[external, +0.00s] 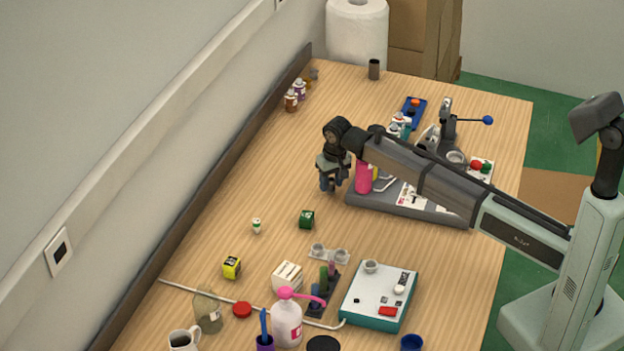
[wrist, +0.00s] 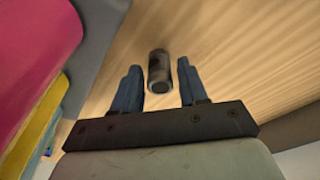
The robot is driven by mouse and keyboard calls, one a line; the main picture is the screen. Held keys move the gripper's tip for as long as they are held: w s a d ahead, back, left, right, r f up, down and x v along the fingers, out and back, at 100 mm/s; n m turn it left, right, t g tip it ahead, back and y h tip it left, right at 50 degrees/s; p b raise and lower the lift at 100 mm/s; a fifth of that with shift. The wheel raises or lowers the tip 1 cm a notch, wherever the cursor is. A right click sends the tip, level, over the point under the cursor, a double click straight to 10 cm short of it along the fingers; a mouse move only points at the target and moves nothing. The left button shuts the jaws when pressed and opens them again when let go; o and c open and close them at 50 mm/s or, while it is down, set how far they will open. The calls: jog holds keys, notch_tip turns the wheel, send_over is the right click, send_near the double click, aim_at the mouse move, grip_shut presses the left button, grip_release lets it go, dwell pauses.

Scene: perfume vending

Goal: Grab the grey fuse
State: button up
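A small dark grey-brown cylinder with a grey round end, apparently the grey fuse (wrist: 159,70), shows between my fingers in the wrist view. Wood surface shows on both sides of it, and neither finger touches it. My gripper (wrist: 157,88) is open, with two blue fingers set apart. In the external view my gripper (external: 333,181) points down over the table, just left of a pink bottle (external: 363,177). I cannot make out the fuse under the gripper there. How far it is below the fingertips cannot be told.
The pink bottle stands close on the gripper's left in the wrist view (wrist: 35,60), with a yellow item (wrist: 40,125) beside it. A dark grey tray (external: 440,211) lies right of the gripper. Table left of the gripper is clear.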

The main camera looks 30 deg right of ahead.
grip_shut()
